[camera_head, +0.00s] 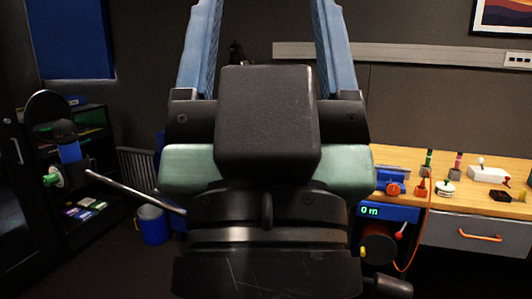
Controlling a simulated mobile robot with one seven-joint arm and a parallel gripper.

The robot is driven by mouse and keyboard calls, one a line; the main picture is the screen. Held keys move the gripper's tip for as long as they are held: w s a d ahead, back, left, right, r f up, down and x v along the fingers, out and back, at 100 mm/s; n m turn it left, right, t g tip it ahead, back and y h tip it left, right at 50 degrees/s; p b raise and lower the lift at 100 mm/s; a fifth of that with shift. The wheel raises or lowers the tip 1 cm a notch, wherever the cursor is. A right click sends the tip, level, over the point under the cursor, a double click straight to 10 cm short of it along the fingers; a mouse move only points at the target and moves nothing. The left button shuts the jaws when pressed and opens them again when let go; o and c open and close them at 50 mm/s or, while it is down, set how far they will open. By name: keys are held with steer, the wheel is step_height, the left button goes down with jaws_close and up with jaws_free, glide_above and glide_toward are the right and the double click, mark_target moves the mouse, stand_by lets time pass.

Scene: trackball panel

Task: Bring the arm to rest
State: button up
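My gripper (268,14) fills the middle of the head view, close to the camera. Its two long blue fingers point up and stand wide apart. Their tips run to or past the top edge. Nothing is held between them; the grey wall shows in the gap. A black housing and pale green body sit at the gripper's base. My arm below it hides the middle of the room. No trackball can be made out.
At right a wooden workbench (400,160) bears a blue vise (390,178), a white joystick box (488,172) and other small items. Below are a lit display (375,211) and a drawer (460,237). At left are a dark shelf (92,148), a metal rod (135,192) and a blue bin (152,224).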

step_height(320, 180, up, 18)
steer(key=p, duration=1.5)
steer(key=shift+p, duration=0.4)
